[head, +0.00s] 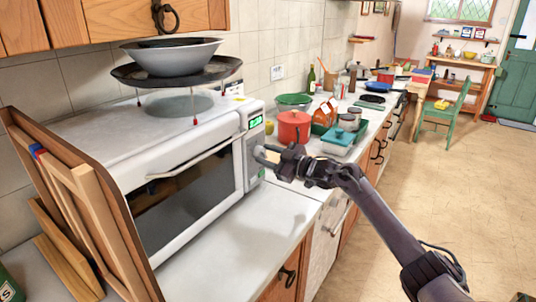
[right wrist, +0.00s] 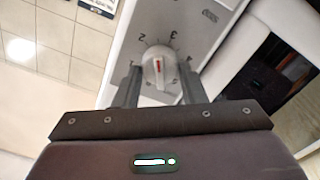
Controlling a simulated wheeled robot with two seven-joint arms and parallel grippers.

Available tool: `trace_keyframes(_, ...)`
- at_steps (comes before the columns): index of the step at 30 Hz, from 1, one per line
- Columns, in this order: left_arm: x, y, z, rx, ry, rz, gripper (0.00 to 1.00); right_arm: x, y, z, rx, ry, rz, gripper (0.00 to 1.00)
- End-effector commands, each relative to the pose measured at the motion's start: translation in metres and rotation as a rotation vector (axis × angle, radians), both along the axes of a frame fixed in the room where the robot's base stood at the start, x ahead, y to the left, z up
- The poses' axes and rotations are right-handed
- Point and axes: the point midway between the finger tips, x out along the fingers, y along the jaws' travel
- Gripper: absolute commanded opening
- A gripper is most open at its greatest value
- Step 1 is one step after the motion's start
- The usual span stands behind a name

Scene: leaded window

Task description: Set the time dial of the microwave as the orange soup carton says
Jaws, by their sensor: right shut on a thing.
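The white microwave (head: 185,165) stands on the counter at the left, door closed, with a green lit display (head: 255,122) at its right side. My right gripper (head: 266,156) is at its control panel, below the display. In the right wrist view the gripper (right wrist: 158,86) is shut on the pale time dial (right wrist: 158,62), one finger on each side. The dial's red mark points up in the picture, roughly between the numerals 2 and 3. An orange box-like thing (head: 325,112), perhaps the soup carton, stands farther along the counter; its print is unreadable. My left gripper is not in view.
A red pot (head: 294,127) and a teal container (head: 338,141) stand just beyond my right gripper. Wooden boards (head: 85,220) lean at the left. A bowl (head: 175,57) shows above the microwave. The floor at the right is mostly clear, with a green chair (head: 447,104) farther back.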

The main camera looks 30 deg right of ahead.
Motion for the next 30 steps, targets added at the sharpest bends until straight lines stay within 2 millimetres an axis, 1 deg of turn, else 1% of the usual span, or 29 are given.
trace_keyframes(12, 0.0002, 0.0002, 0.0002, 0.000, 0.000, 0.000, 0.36, -0.0002, -0.0005, -0.0026, 0.006, 0.008, -0.002, 0.14)
trace_keyframes(13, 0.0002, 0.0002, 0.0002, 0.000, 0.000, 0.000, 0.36, -0.0002, -0.0005, -0.0027, 0.006, 0.008, -0.002, 0.41)
trace_keyframes(17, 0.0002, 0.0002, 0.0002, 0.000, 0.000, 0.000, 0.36, -0.0002, -0.0003, -0.0021, 0.005, 0.006, -0.001, 0.58)
trace_keyframes(26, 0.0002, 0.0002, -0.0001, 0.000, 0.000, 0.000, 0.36, -0.0008, -0.0004, -0.0013, 0.005, 0.004, 0.000, 0.59)
trace_keyframes(30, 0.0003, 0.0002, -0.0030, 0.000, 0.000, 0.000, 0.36, -0.0096, -0.0046, -0.0035, 0.005, 0.005, -0.002, 0.59)
